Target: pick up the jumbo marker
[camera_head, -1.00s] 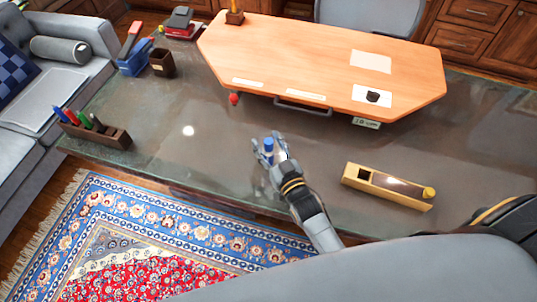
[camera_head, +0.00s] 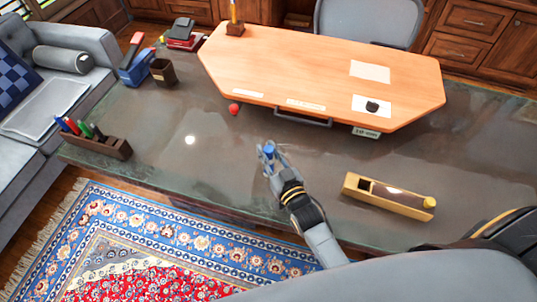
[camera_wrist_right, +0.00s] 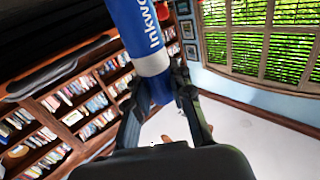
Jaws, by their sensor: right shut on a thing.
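The jumbo marker is blue with a white band and lettering on its barrel. In the head view, the marker (camera_head: 269,148) shows as a small blue end between the fingers of my right gripper (camera_head: 267,155), over the glossy dark table. In the right wrist view, the marker (camera_wrist_right: 142,32) runs from the top edge down between the two dark fingers of the right gripper (camera_wrist_right: 163,98), which is shut on it. The gripper hides part of it in the head view. My left gripper is not in view.
A wooden box with a yellow knob (camera_head: 388,196) lies right of the gripper. A holder with several markers (camera_head: 95,141) stands at the table's left end. A raised wooden desktop (camera_head: 310,65) is behind, with a red ball (camera_head: 234,109) by its edge.

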